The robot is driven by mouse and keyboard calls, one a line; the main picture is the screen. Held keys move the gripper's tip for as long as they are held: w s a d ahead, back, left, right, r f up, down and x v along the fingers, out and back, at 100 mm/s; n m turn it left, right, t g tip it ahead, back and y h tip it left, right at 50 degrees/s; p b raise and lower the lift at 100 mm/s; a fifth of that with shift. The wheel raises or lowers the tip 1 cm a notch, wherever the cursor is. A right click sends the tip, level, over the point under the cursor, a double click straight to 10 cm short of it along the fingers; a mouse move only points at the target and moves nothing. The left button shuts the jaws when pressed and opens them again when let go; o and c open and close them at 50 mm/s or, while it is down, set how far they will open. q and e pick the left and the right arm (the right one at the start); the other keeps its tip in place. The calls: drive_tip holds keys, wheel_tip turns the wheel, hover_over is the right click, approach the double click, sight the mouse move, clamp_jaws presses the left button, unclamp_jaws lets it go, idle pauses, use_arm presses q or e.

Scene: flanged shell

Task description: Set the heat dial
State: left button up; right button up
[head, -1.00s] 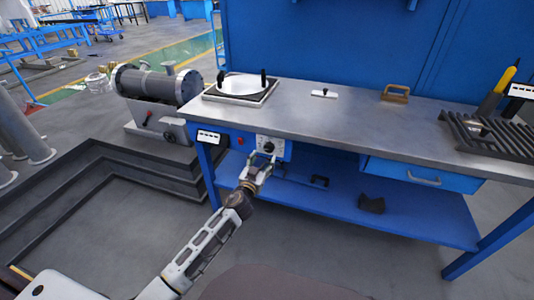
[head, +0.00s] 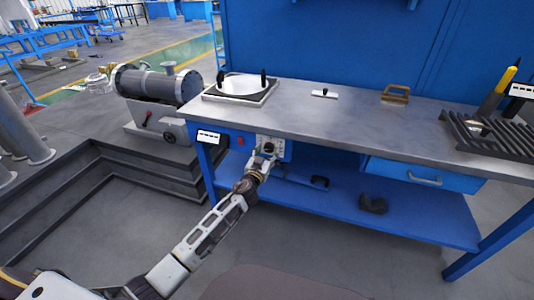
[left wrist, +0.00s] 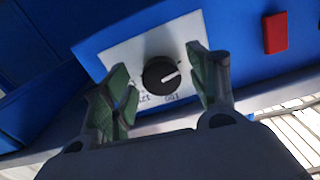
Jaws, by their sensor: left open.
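The heat dial (left wrist: 160,76) is a round black knob with a white pointer line on a white plate (left wrist: 120,54) with printed numbers. In the left wrist view it lies between the two green-padded fingers of my left gripper (left wrist: 165,88). The fingers are open, with a gap visible on each side of the knob. In the head view my left gripper (head: 263,158) reaches the dial's plate (head: 283,148) on the front of the blue bench, and covers part of it. My right gripper is not in view.
A red button (left wrist: 275,33) sits beside the plate. The metal bench top (head: 340,115) overhangs the panel and holds a round white plate in a frame (head: 243,84), a wooden handle (head: 395,94) and a slotted rack (head: 490,135). A drawer (head: 420,174) is at the right.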

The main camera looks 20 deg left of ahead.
use_arm(q)
drive_tip(key=c, duration=0.8)
drive_tip(key=shift+c, duration=1)
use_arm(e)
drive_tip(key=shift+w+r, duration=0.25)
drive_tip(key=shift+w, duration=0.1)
